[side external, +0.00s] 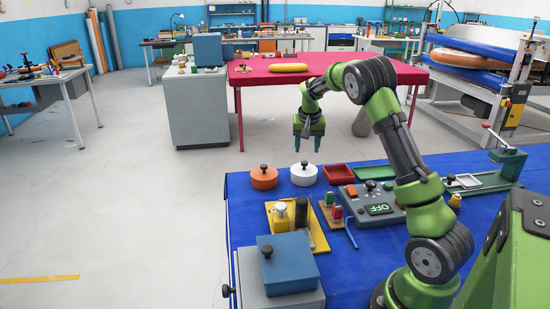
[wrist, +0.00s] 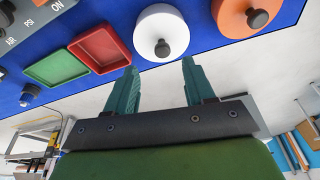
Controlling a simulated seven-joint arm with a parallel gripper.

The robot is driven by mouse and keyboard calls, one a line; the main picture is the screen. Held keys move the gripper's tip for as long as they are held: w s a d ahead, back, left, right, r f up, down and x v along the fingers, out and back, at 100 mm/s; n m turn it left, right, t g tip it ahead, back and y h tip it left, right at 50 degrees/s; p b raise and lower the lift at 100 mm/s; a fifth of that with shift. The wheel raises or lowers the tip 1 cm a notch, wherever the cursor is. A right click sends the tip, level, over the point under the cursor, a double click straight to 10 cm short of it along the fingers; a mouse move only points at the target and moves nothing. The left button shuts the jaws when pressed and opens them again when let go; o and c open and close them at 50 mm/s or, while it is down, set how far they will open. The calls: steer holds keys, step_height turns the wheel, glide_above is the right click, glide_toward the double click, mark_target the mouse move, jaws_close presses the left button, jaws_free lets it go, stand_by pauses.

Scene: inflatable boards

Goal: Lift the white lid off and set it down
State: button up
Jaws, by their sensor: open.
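The white lid (side external: 303,175) is round with a dark knob on top and sits near the far edge of the blue table. What lies under it is hidden. In the wrist view the white lid (wrist: 161,33) shows beyond the fingertips, with its knob roughly between them. My gripper (side external: 308,146) is above the lid in the side view, pointing down, with a clear gap below it. Its teal fingers (wrist: 158,64) are spread apart with nothing between them.
An orange lid (side external: 264,177) with a dark knob stands just left of the white one. Red (side external: 339,174) and green (side external: 375,173) trays lie to the right. A grey control box (side external: 372,204) and a yellow board (side external: 313,236) with parts sit nearer. Bare blue cloth (side external: 242,222) shows at the left.

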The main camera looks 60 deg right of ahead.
mark_target(305, 162)
steer(key=x, duration=0.8)
steer(key=shift+w+d, duration=0.15)
steer(key=shift+w, duration=0.15)
jaws_close()
steer(key=shift+r, duration=0.1)
